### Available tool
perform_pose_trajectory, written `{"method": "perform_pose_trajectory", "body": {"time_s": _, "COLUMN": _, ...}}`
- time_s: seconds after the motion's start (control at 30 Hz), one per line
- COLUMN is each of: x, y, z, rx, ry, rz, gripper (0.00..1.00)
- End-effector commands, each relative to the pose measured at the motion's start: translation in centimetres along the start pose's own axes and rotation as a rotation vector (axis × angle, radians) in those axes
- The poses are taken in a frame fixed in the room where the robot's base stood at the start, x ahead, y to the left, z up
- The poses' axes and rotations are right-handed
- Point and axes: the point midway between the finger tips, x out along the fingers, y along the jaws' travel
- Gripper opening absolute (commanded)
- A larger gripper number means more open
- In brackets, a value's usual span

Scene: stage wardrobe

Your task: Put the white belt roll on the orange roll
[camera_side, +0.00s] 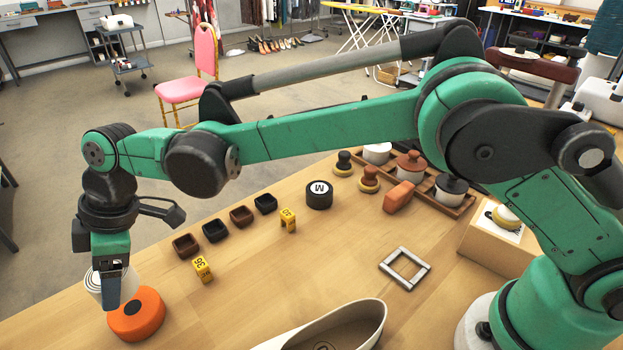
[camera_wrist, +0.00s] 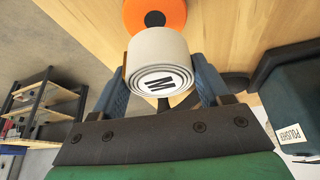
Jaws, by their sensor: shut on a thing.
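The white belt roll (camera_wrist: 158,48), with a black M on its end face, sits between the two fingers of my gripper (camera_wrist: 162,75) in the wrist view. In the side view the white roll (camera_side: 93,284) is partly hidden behind the near finger of my gripper (camera_side: 111,290). The gripper is shut on it. The orange roll (camera_side: 140,318) lies flat on the table, with a dark centre, just right of and in front of the white roll in the side view. It also shows beyond the white roll in the wrist view (camera_wrist: 172,14). I cannot tell whether they touch.
Small dark and brown trays (camera_side: 241,216) stand in a row, with yellow numbered markers (camera_side: 203,268) near them. A black roll marked M (camera_side: 319,196), a metal square frame (camera_side: 405,269) and a shoe (camera_side: 345,328) are further right. Bare table lies right of the orange roll.

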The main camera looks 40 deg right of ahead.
Motion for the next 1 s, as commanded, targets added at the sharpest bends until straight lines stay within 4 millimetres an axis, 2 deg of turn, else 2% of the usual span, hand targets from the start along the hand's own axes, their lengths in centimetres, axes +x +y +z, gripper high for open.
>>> {"method": "perform_pose_trajectory", "body": {"time_s": 0.3, "x": 3.7, "y": 0.0, "z": 1.6, "rx": 0.000, "ry": 0.000, "rz": 0.000, "gripper": 0.13}}
{"method": "perform_pose_trajectory", "body": {"time_s": 0.73, "x": 4.3, "y": 0.0, "z": 1.9, "rx": 0.000, "ry": 0.000, "rz": 0.000, "gripper": 0.13}}
{"method": "perform_pose_trajectory", "body": {"time_s": 0.77, "x": 4.3, "y": 0.0, "z": 1.9, "rx": 0.000, "ry": -0.001, "rz": 0.000, "gripper": 0.78}}
{"method": "perform_pose_trajectory", "body": {"time_s": 0.8, "x": 4.3, "y": 0.0, "z": 1.9, "rx": -0.001, "ry": -0.001, "rz": 0.000, "gripper": 0.90}}
{"method": "perform_pose_trajectory", "body": {"time_s": 0.83, "x": 4.3, "y": 0.0, "z": 1.9, "rx": -0.001, "ry": -0.001, "rz": 0.000, "gripper": 0.98}}
{"method": "perform_pose_trajectory", "body": {"time_s": 0.87, "x": 4.3, "y": 0.0, "z": 1.9, "rx": -0.001, "ry": -0.001, "rz": 0.000, "gripper": 1.00}}
{"method": "perform_pose_trajectory", "body": {"time_s": 1.0, "x": 4.2, "y": 0.0, "z": 1.9, "rx": -0.001, "ry": -0.001, "rz": -0.001, "gripper": 1.00}}
